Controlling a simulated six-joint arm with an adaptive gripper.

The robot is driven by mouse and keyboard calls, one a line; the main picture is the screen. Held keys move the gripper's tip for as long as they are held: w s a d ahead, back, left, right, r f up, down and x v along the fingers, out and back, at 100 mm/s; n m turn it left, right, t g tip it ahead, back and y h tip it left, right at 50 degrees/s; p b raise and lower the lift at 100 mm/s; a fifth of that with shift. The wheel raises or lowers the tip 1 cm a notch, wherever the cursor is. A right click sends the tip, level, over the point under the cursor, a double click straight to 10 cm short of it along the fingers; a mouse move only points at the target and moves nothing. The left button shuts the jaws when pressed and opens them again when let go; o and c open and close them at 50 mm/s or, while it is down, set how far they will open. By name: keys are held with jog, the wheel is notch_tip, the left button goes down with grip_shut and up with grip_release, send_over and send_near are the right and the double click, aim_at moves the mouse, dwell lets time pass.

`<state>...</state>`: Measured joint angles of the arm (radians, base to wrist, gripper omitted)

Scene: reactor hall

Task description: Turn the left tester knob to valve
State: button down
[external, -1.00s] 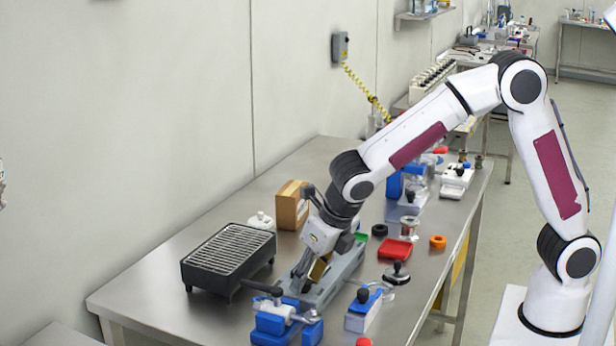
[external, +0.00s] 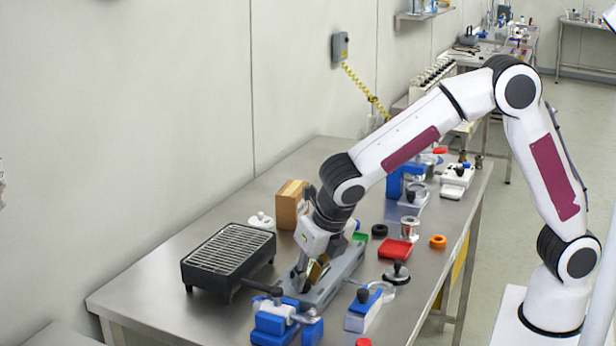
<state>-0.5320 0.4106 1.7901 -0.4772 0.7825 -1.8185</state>
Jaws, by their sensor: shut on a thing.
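The tester (external: 350,263) is a long grey box lying on the steel bench, right of the black grill-topped box. A green patch shows at its far end. My gripper (external: 306,284) points down at the near, left part of the tester. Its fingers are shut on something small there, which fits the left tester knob. The fingers hide the knob, so its pointer and the markings around it cannot be read.
A black grilled box (external: 228,258) stands close left of my gripper. A blue clamp-like device (external: 285,322) is just in front, and a blue-and-white block (external: 364,309) is to the right. A cardboard-coloured box (external: 290,205), red tray (external: 395,249) and black-knobbed stand (external: 396,275) are nearby.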

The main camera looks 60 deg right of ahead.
jog(key=shift+w+a+m+g+h, duration=0.1)
jog(key=shift+m+g+h, duration=0.15)
jog(key=shift+m, duration=0.65)
jog(key=shift+a+m+g+h, duration=0.15)
jog(key=shift+m+h, duration=0.2)
jog(key=shift+m, duration=0.55)
jog(key=shift+d, duration=0.1)
jog(key=c, duration=1.8)
grip_release()
jog(key=shift+n, duration=0.5)
